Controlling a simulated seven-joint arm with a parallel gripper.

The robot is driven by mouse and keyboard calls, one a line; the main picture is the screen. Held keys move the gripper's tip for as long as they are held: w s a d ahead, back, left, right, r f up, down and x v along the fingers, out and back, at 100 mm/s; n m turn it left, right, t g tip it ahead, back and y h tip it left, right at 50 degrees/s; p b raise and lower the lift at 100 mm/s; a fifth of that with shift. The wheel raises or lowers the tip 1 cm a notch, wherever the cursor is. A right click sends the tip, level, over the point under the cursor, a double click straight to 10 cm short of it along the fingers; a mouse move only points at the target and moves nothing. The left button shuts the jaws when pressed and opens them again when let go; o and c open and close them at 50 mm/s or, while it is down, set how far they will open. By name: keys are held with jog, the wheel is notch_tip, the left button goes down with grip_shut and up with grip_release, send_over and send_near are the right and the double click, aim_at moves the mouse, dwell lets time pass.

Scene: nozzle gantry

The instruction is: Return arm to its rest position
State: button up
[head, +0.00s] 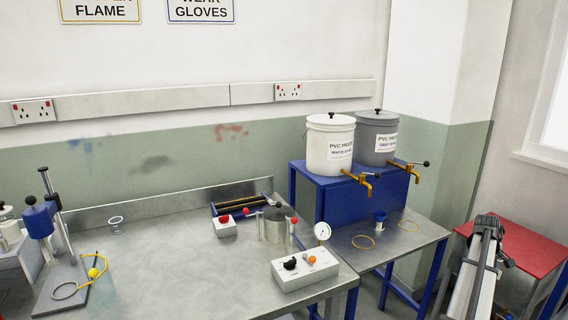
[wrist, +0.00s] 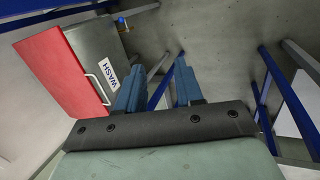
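My gripper (wrist: 158,68) shows in the wrist view as two blue fingers with a clear gap between them. It is open and nothing is between the fingers. In the head view my arm (head: 478,270) is at the lower right, grey and black, folded in front of the red-topped stand (head: 518,246). The fingers cannot be made out in the head view. In the wrist view a red panel (wrist: 62,72) and a grey face with a WASH label (wrist: 107,73) lie to the left of the fingers, apart from them.
The steel bench (head: 160,255) carries a white gauge box (head: 305,270) and a blue press (head: 42,220). A side table (head: 395,238) stands before two tapped tubs (head: 330,145) on a blue stand (head: 305,190). Blue table legs (wrist: 290,115) cross the wrist view's right.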

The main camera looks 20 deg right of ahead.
jog(key=w+a+f+m+y, duration=0.1)
jog(key=w+a+f, duration=0.3)
jog(key=a+f, duration=0.5)
jog(key=w+a+f, duration=0.4)
jog(key=a+f, duration=0.3)
jog(key=f, duration=0.4)
jog(key=w+a+f+y, duration=0.1)
jog(key=a+f, duration=0.4)
jog(key=a, duration=0.4)
jog(key=w+a+f+g, duration=0.15)
jog(key=a+f, duration=0.25)
jog(key=a, duration=0.5)
jog(key=w+a+f+t+y, duration=0.1)
jog(key=w+a+f, duration=0.1)
jog(key=a+f, duration=0.45)
jog(key=s+a+f+n+g+y, duration=0.1)
jog(key=s+a+f, duration=0.25)
jog(key=a, duration=0.85)
jog(key=s+a+f+g, duration=0.25)
jog(key=s+a, duration=0.25)
jog(key=a, duration=0.8)
jog(key=s+a+f+g, duration=0.1)
jog(key=s+a+f, duration=0.1)
jog(key=s+a, duration=1.1)
jog(key=s, duration=0.3)
jog(key=shift+s+f+n+g, duration=0.25)
jog(key=shift+s+n+g, duration=0.05)
jog(key=shift+s+g, duration=0.1)
